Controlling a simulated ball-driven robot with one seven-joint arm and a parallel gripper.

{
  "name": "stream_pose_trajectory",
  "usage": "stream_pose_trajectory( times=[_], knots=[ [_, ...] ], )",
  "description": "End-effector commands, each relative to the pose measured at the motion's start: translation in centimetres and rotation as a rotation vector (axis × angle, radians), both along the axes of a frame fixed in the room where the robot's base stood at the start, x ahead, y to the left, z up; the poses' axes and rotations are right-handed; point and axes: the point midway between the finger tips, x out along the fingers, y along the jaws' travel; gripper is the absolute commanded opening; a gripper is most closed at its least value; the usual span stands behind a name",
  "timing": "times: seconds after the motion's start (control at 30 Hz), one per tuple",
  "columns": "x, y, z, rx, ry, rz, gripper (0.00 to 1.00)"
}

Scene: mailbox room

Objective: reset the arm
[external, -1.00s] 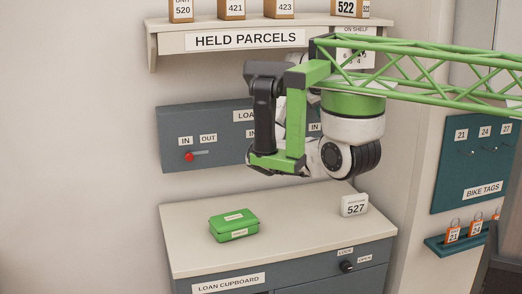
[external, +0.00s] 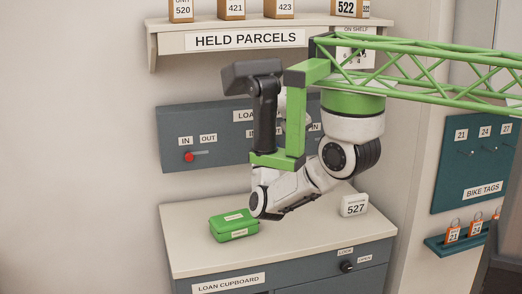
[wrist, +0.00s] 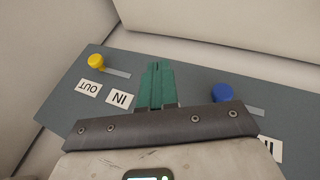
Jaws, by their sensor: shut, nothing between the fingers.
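My gripper (wrist: 159,66) shows in the wrist view as two teal fingers pressed together with nothing between them. It is in front of the grey-blue loan panel, over the space between a yellow knob and a blue knob; whether it touches the panel I cannot tell. In the external view my arm (external: 305,186) hangs from the green truss, its lowest white link low over the cupboard top, just right of the green box. My gripper is hidden or not distinguishable there.
The loan panel (external: 206,148) carries a red knob (external: 189,157), a yellow knob (wrist: 96,61) and a blue knob (wrist: 222,93). The held-parcels shelf (external: 330,20) is above.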

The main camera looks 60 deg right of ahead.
Motion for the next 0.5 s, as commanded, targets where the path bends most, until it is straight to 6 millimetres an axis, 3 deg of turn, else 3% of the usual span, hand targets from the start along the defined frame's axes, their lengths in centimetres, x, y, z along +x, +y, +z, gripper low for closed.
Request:
stream_pose_trajectory(
  times=[0.03, 0.23, 0.5],
  knots=[
    [0.5, 1.4, -1.8, -0.011, 0.019, 0.013, 0.00],
    [1.7, 6.8, -7.6, -0.041, 0.036, 0.064, 0.00],
    [0.8, 15.0, -15.0, -0.035, 0.045, 0.160, 0.00]
  ],
)
